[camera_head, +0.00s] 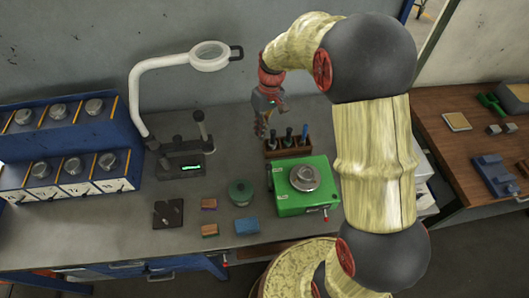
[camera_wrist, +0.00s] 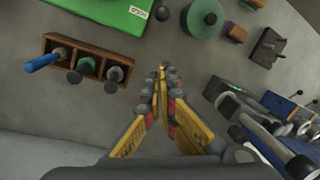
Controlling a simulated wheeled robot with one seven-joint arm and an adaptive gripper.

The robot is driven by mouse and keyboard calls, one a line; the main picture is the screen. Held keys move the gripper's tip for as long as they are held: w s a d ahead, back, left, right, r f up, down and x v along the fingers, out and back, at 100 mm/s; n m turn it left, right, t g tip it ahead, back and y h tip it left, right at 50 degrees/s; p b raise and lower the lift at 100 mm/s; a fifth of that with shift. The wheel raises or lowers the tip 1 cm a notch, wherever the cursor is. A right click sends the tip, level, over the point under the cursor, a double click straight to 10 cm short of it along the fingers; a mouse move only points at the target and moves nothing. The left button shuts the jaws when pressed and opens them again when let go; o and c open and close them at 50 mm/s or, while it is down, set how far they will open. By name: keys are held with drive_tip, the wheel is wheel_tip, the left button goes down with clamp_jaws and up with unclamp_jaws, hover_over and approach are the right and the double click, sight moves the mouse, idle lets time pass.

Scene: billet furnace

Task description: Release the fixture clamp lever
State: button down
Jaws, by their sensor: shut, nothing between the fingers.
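A green fixture box (camera_head: 303,187) stands on the grey bench, with a round metal piece on its top. A small red-tipped lever (camera_head: 326,215) sticks out low at its front; I cannot tell for sure that it is the clamp lever. Part of the green box (camera_wrist: 115,12) shows at the top of the wrist view; the lever does not show there. My gripper (camera_head: 262,129) is above the back of the bench, left of and behind the green box. Its fingers (camera_wrist: 162,72) are together in the wrist view with nothing between them.
A wooden rack (camera_wrist: 112,60) with several handled tools stands beside my gripper, behind the green box. A green round container (camera_head: 240,192), small blocks (camera_head: 247,226) and a black plate (camera_head: 168,213) lie left of the box. A white magnifier lamp (camera_head: 146,80) rises at the back.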

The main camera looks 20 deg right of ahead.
drive_tip(key=shift+w, duration=0.1)
drive_tip(key=shift+f, duration=0.1)
drive_tip(key=s+f, duration=0.4)
drive_tip(key=f, duration=0.4)
drive_tip(key=shift+s+a, duration=0.25)
drive_tip(key=shift+a, duration=0.05)
drive_tip(key=shift+f, duration=0.1)
drive_tip(key=shift+b, duration=0.5)
